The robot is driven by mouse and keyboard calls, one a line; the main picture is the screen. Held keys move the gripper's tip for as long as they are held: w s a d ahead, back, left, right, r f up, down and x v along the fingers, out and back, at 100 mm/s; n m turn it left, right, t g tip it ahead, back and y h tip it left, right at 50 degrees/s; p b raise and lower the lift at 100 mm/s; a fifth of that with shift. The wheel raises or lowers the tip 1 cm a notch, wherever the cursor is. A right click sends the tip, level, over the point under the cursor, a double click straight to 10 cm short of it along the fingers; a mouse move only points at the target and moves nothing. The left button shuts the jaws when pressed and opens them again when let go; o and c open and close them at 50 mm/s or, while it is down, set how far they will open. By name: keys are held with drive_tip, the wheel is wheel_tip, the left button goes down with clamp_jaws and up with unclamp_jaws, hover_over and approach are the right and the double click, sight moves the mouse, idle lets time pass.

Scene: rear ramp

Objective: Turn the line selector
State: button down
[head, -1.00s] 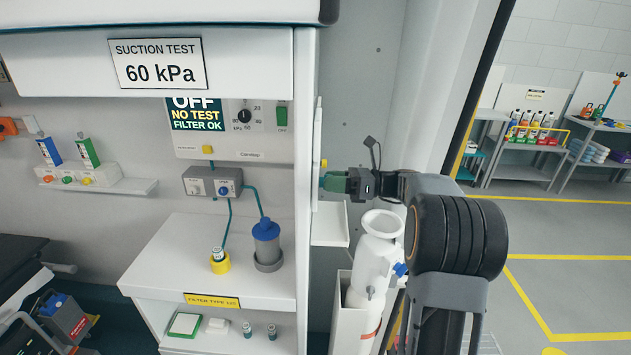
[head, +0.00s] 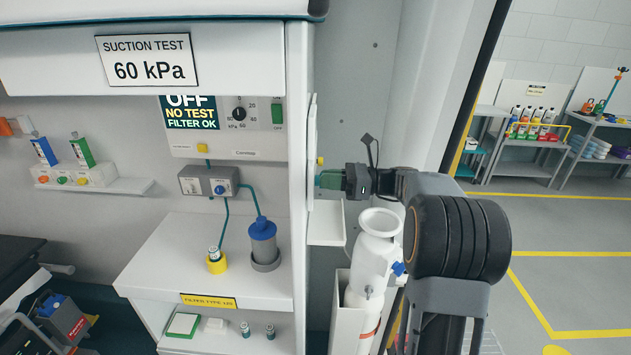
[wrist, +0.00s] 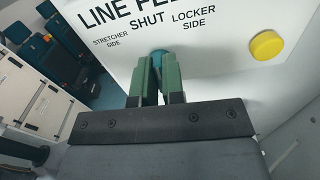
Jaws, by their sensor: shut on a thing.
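The line selector (wrist: 160,56) is a teal knob on a white panel (wrist: 215,65), seen in the wrist view. Labels around it read "STRETCHER SIDE", "SHUT" and "LOCKER SIDE". My gripper (wrist: 155,75) has its green fingers shut on the knob just below the word "SHUT". The fingers cover most of the knob, so its exact angle cannot be told. In the head view my gripper (head: 325,180) reaches left to the panel, which shows edge-on (head: 312,150). The knob is hidden there.
A yellow button (wrist: 266,46) sits right of the labels. Below my gripper are a small white shelf (head: 327,222) and a white canister (head: 373,262). A counter (head: 185,255) with a blue-capped jar (head: 263,240) stands left. Open floor lies to the right.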

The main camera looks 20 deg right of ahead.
drive_tip(key=shift+a+n, duration=0.2)
drive_tip(key=shift+n, duration=0.4)
drive_tip(key=shift+r, duration=0.1)
drive_tip(key=c, duration=1.2)
unclamp_jaws()
drive_tip(key=shift+w, duration=0.2)
drive_tip(key=shift+s, duration=0.2)
drive_tip(key=shift+d, duration=0.15)
drive_tip(key=b+v, duration=0.1)
drive_tip(key=v, duration=1.3)
drive_tip(key=shift+b, duration=0.35)
